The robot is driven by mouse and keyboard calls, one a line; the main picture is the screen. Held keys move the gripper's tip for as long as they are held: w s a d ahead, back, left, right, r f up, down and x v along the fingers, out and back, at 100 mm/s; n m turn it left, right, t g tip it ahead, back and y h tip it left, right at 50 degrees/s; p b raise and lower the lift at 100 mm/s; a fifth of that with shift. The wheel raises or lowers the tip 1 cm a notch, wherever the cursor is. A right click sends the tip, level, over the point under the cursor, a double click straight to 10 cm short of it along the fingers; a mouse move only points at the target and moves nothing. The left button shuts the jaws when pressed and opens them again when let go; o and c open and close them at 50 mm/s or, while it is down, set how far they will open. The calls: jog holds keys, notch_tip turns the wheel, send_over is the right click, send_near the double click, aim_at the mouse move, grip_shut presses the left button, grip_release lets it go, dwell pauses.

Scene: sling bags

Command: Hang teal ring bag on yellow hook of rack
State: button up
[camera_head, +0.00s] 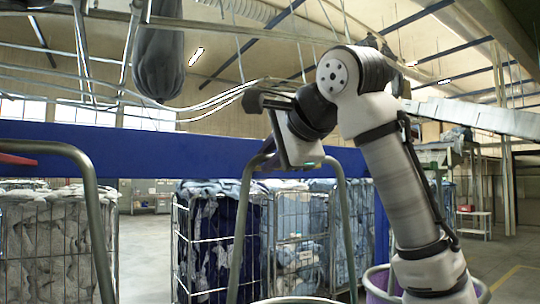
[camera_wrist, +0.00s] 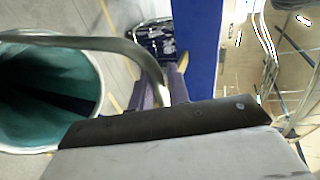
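The teal ring bag (camera_wrist: 50,100) shows at the left of the wrist view, open-mouthed with a pale round rim and a grey arched handle (camera_wrist: 105,43). In the head view a grey arched handle (camera_head: 243,225) stands above a rim at the bottom edge. My gripper (camera_head: 285,160) is at the top of this arch and covers part of it.
A red hook (camera_head: 18,159) is on the beam at far left. Another arched handle (camera_head: 95,225) stands at left, and another bag rim (camera_head: 380,285) lies below my arm. Wire cages (camera_head: 205,245) of cloth stand behind. A grey bag (camera_head: 158,55) hangs overhead.

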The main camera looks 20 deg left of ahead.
jog(key=o, duration=0.4)
jog(key=shift+s+r, duration=0.1)
jog(key=shift+o, duration=0.2)
jog(key=b+v, duration=0.2)
jog(key=v, duration=1.1)
jog(key=shift+s+d+b, duration=0.25)
jog(key=shift+d+b, duration=0.05)
jog(key=shift+r, duration=0.1)
